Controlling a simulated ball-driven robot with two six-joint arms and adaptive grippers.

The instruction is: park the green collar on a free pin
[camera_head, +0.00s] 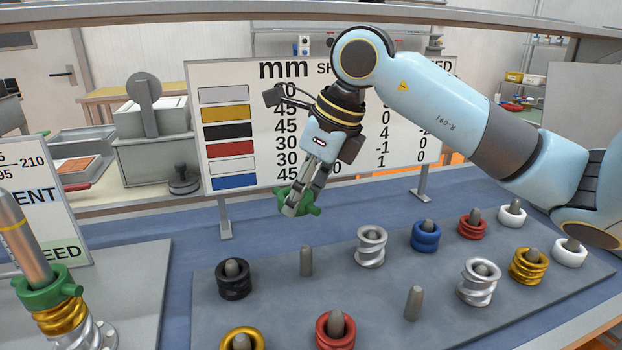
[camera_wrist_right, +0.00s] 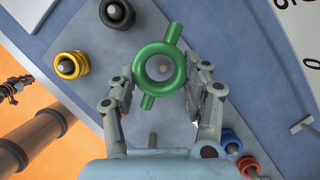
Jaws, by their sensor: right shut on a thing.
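The green collar (camera_head: 309,209), a ring with two opposite stubs, hangs in the air between the fingers of my right gripper (camera_head: 300,200). In the wrist view the right gripper (camera_wrist_right: 159,86) is shut on the ring (camera_wrist_right: 159,46), with a finger at each side. A grey pin top (camera_wrist_right: 165,66) shows through its hole. In the head view one bare pin (camera_head: 306,261) stands below the collar, apart from it. A second bare pin (camera_head: 413,304) stands nearer the front. My left gripper is not seen.
The grey pin board (camera_head: 285,315) has other pins bearing a black ring (camera_head: 234,280), a silver ring (camera_head: 371,247), a blue ring (camera_head: 425,237) and several more. At left, a shaft (camera_head: 24,240) carries another green collar (camera_head: 45,292). A sign (camera_head: 232,160) stands behind.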

